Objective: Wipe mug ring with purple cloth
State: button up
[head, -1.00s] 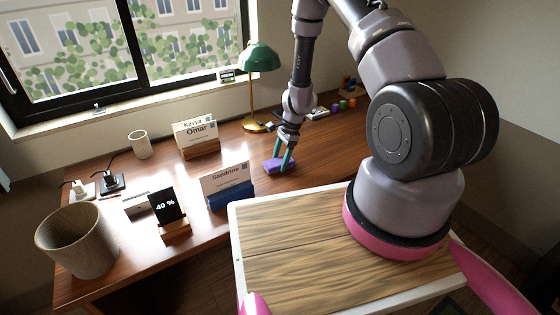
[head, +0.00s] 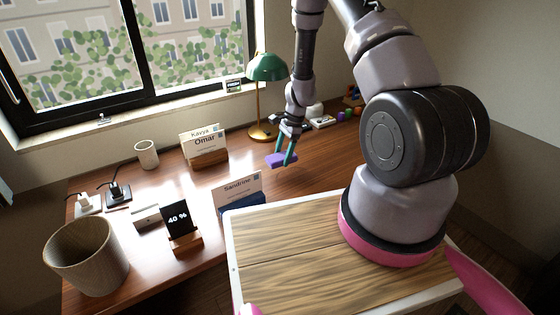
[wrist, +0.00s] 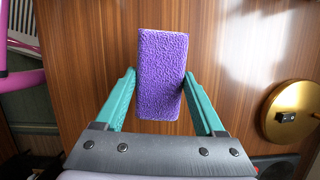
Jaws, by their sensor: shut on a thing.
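The purple cloth (head: 282,160) is a thick folded block with a rough, nubbly surface. My gripper (head: 285,156) is shut on it, with teal fingers on either side, over the brown wooden desk (head: 300,185). In the wrist view the cloth (wrist: 162,62) sits between the fingertips, its broad face toward the camera. I cannot tell whether it touches the desk. No mug ring can be made out in either view.
The green lamp (head: 267,68) stands close behind my gripper; its brass base (wrist: 290,115) shows at right in the wrist view. Name cards (head: 205,145), (head: 238,190), a 40 % display (head: 180,222), a cup (head: 147,153) and a basket (head: 87,257) stand to the left.

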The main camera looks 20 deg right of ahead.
aim_at(280, 156)
jog(key=shift+r, duration=1.6)
